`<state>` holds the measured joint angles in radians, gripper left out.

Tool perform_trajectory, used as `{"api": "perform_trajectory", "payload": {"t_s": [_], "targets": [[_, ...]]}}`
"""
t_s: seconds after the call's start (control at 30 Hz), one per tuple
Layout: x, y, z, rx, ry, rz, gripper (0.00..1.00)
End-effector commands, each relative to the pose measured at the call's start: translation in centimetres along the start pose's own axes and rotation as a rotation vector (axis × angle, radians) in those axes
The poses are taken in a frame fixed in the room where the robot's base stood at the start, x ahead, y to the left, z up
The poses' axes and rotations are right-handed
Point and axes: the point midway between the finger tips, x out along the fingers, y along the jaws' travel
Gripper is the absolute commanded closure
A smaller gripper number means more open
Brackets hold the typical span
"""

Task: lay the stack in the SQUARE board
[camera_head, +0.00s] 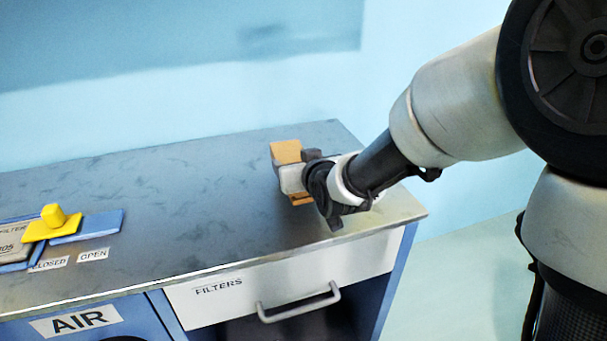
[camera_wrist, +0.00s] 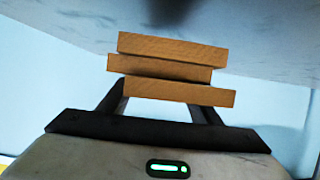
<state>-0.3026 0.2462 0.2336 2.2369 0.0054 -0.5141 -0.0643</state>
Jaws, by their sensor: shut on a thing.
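The stack (camera_wrist: 172,70) shows in the wrist view as three tan-brown slabs, one above another. Their ends are offset sideways rather than flush. My gripper (camera_wrist: 160,98) is shut on the stack, with a dark finger at each side of it. In the head view my gripper (camera_head: 292,178) is over the right part of the grey counter, and tan parts of the stack (camera_head: 286,151) show above and below it. I cannot tell whether the stack touches the counter. No board marked SQUARE can be made out in either view.
The grey counter top (camera_head: 170,190) is clear in its middle. At its left are a yellow piece with a knob (camera_head: 52,222), a blue plate (camera_head: 95,225), a grey filter block (camera_head: 12,242) and CLOSED and OPEN labels. A FILTERS drawer (camera_head: 235,298) is below the front edge.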

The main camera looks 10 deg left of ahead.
Motion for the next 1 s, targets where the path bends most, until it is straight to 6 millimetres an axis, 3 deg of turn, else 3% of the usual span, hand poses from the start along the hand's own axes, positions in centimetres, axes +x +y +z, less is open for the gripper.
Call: {"api": "perform_trajectory", "payload": {"t_s": [0.3, 0.67, 0.7, 0.77, 0.8, 1.0], "targets": [[1.4, 0.0, 3.5, 0.001, -0.001, 0.000, 0.72], [1.6, 0.0, 3.8, 0.000, 0.002, 0.001, 0.72], [1.5, 0.0, 3.8, 0.000, 0.000, 0.001, 0.37], [1.5, 0.0, 3.7, 0.000, 0.000, 0.000, 0.27], [1.5, 0.0, 3.7, 0.000, 0.000, 0.001, 0.23], [1.5, 0.0, 3.7, 0.000, 0.000, 0.001, 0.23]]}}
